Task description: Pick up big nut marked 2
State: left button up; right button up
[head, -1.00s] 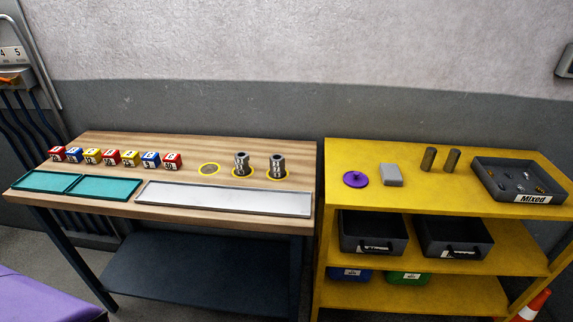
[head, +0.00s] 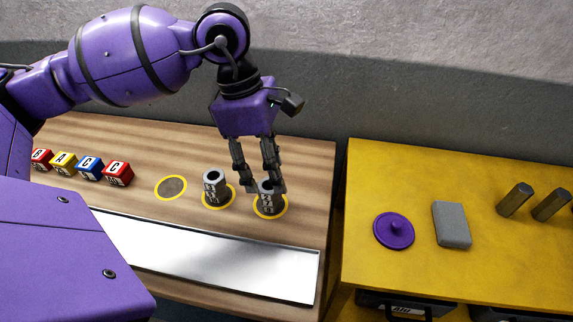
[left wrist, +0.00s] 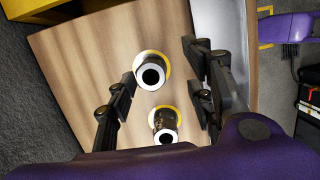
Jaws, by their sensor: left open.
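In the left wrist view, the right stack (left wrist: 151,76) lies between the two fingers (left wrist: 159,62), and the left stack (left wrist: 165,130) is nearer the wrist. Finger contact is not clear. My right gripper is out of view.
An empty ringed spot (head: 171,188) is left of the stacks. A metal tray (head: 215,258) lies along the front edge. Lettered blocks (head: 117,173) stand at left.

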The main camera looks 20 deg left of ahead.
aim_at(268, 183)
pick_arm(q)
jog(key=shift+w+a+r+y, duration=0.2)
jog(key=shift+w+a+y, duration=0.1)
jog(key=shift+a, duration=0.15)
jog(key=shift+w+a+r+y, duration=0.2)
jog(key=shift+w+a, duration=0.1)
jog(key=shift+a, duration=0.15)
jog(key=shift+w+a+f+t, duration=0.1)
jog(key=shift+a+f+t, duration=0.1)
jog(key=shift+t, duration=0.1)
jog(key=f, duration=0.4)
jog(key=f+p, duration=0.1)
jog(key=f, duration=0.2)
jog(key=shift+w+d, duration=0.15)
jog(key=shift+d, duration=0.2)
jog(key=shift+r, duration=0.1)
jog(key=shift+c, duration=0.2)
jog(key=c, duration=1.1)
grip_shut()
jog(key=shift+r, duration=0.15)
